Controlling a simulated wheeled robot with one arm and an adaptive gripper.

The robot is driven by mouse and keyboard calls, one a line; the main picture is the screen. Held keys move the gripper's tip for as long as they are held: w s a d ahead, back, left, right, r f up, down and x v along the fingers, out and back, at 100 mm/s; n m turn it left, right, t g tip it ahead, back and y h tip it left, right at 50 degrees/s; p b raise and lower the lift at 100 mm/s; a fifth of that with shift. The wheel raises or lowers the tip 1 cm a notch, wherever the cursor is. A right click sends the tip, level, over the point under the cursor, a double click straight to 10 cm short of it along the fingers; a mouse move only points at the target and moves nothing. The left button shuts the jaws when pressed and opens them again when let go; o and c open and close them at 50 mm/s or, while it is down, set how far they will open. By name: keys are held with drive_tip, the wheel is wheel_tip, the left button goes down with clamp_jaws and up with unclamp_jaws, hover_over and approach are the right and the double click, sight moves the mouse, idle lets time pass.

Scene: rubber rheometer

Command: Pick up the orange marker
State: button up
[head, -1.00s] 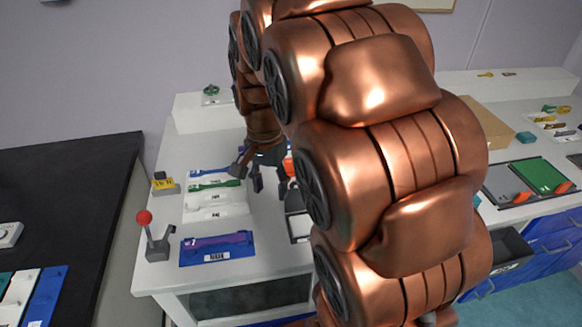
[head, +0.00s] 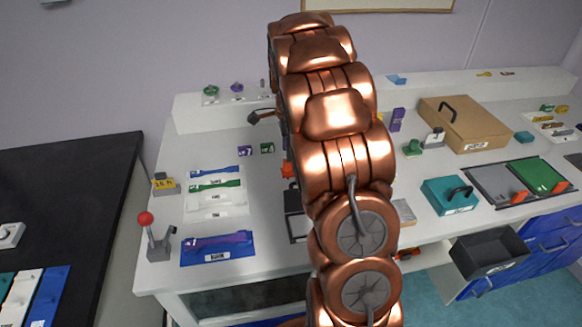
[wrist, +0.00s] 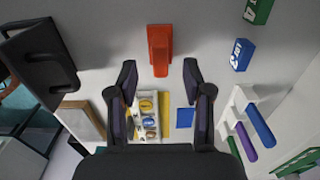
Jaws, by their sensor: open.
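An orange-red block (wrist: 160,50), which looks like the orange marker, stands on a pale surface in the wrist view. It lies straight ahead of my gripper (wrist: 159,80), roughly centred between the two dark fingers. The fingers are spread, and nothing is between their tips. The block is apart from both fingers. In the head view, a small orange piece (head: 287,169) shows at the left edge of my arm on the white table. My arm hides part of it. I cannot tell for sure that it is the same block. My gripper is mostly hidden behind my arm there.
A blue block (wrist: 241,54) and a green block (wrist: 258,10) stand to the right in the wrist view. A dark handled box (wrist: 45,60) is at the left. In the head view, a red-knobbed lever (head: 150,235) and blue tray (head: 218,249) occupy the table's left.

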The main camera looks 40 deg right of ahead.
sight(291, 170)
drive_tip(key=shift+s+d+f+p, duration=0.15)
drive_tip(key=shift+f+p, duration=0.45)
drive_tip(key=shift+f, duration=0.95)
drive_tip(key=shift+d+f+p, duration=0.15)
drive_tip(key=shift+f+p, duration=0.45)
drive_tip(key=shift+f, duration=0.9)
clamp_jaws()
